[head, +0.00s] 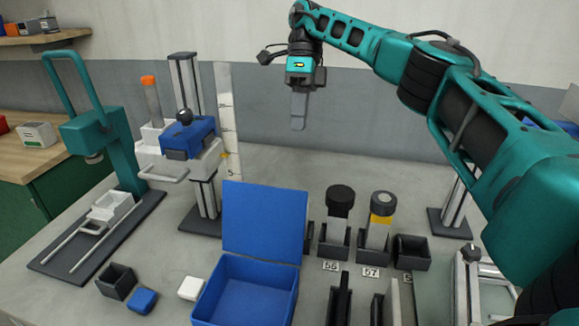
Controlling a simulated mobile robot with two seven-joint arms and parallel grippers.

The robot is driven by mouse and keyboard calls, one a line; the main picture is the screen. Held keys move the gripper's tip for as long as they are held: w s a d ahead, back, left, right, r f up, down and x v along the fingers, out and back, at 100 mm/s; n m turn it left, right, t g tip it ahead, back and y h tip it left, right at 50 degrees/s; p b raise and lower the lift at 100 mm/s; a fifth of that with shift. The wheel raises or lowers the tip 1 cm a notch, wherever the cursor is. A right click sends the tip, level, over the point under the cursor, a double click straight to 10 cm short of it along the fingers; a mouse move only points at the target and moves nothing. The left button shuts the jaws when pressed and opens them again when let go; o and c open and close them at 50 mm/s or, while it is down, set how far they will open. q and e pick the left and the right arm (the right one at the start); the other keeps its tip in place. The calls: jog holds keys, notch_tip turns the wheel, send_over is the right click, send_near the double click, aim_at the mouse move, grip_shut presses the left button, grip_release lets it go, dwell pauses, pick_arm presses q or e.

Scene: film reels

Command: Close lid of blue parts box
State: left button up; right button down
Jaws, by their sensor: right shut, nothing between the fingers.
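The blue parts box (258,283) stands on the workbench at the front centre of the head view. Its lid (263,218) is open and stands upright at the back edge of the box, tilted slightly. The inside of the box looks empty; its front is cut off by the picture's lower edge. My right gripper (298,124) is shut and empty, raised above and behind the lid, pointing down and apart from it. My left gripper does not show.
Behind the box to the left stand a blue device on a column (188,137) and a green press (106,145). Small blocks (142,300) lie left of the box. Black holders with cylinders (338,220) stand close on its right. The bench behind the lid is clear.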

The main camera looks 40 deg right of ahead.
jog(key=s+a+f+b, duration=0.1)
jog(key=f, duration=0.2)
jog(key=s+a+f+b, duration=0.3)
jog(key=a+f, duration=0.1)
jog(key=f, duration=0.1)
jog(key=shift+s+a+f+b, duration=0.1)
jog(key=shift+s+f+b, duration=0.2)
jog(key=shift+b, duration=0.05)
jog(key=shift+s+a, duration=0.4)
jog(key=shift+a, duration=0.1)
jog(key=shift+r, duration=0.1)
